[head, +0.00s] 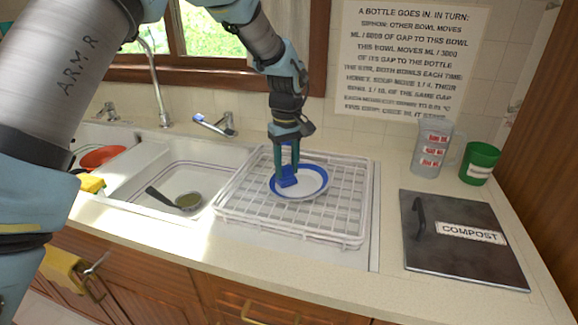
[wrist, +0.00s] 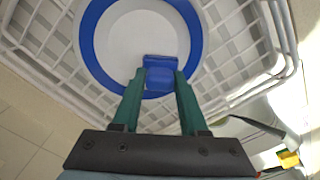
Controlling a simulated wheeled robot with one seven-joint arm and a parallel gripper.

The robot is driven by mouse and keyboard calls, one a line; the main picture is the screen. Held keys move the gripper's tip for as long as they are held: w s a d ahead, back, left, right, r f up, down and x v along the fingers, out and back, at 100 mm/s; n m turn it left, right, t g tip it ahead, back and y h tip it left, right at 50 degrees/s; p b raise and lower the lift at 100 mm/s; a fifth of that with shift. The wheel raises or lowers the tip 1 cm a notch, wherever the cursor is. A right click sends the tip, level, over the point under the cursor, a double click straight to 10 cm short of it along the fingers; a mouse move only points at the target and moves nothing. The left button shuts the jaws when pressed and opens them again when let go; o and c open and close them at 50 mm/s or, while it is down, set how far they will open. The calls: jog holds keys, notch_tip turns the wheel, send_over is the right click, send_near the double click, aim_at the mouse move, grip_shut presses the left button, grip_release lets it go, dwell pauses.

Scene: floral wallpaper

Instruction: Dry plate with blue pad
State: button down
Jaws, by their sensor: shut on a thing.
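A white plate with a blue rim (head: 315,182) lies in the white dish rack; it also shows in the wrist view (wrist: 110,45). My gripper (head: 288,168) points down over the left part of the plate, its green fingers shut on a blue pad (head: 287,181). In the wrist view the pad (wrist: 160,73) sits between the fingertips of my gripper (wrist: 158,88) and overlaps the plate's rim and white middle. The pad appears to be at the plate's surface, but I cannot tell whether it touches.
The dish rack (head: 240,218) stands right of a sink holding a dark-handled ladle (head: 188,201). A dark compost lid (head: 462,240), a clear measuring jug (head: 431,150) and a green cup (head: 480,163) are on the right. A blue-handled brush (head: 213,125) lies behind the sink.

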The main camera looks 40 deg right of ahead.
jog(key=shift+r+p, duration=1.75)
jog(key=shift+r, duration=1.1)
jog(key=shift+r+p, duration=1.05)
jog(key=shift+r, duration=0.55)
jog(key=shift+f, duration=0.1)
